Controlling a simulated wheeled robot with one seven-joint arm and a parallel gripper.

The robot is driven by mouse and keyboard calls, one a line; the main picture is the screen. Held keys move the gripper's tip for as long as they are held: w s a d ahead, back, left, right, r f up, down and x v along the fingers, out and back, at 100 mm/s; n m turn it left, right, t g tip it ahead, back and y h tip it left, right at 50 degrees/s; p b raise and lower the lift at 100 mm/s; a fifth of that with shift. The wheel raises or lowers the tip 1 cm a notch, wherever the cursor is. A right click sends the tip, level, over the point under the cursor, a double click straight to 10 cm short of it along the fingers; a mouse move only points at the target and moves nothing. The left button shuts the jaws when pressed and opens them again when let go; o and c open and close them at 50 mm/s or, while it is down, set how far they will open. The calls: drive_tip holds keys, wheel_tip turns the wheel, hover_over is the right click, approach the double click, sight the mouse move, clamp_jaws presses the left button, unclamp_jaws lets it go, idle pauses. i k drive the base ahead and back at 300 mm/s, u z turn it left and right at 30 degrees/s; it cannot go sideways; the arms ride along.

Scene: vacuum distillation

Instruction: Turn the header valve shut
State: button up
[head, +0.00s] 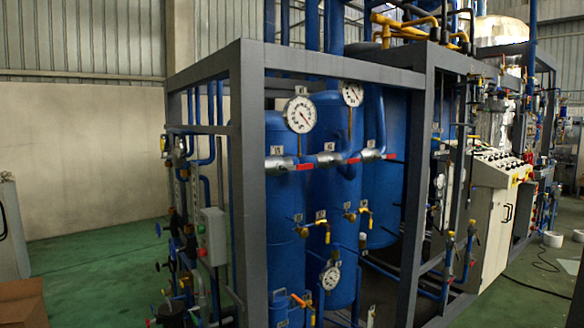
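Several small valves show on the blue vessels inside a grey frame, and I cannot tell which one is the header valve. A valve with an orange handle (300,301) sits low at the front. Brass valves with yellow handles sit higher, one on the left vessel (300,230), one on the middle vessel (325,224) and one farther right (364,208). A horizontal pipe (327,159) with silver and red sections crosses the vessels. Valve positions are too small to read. My gripper is not in view.
Grey frame posts (252,190) stand in front of the vessels. Two white dial gauges (300,114) sit high, and a smaller one (331,278) sits low. A control panel (495,210) stands at right. Green floor (90,250) is open at left, with a cardboard box (22,302) near the corner.

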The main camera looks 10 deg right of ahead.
sight(298, 167)
drive_tip(key=u, duration=0.25)
drive_tip(key=i, duration=1.15)
drive_tip(key=z, duration=0.5)
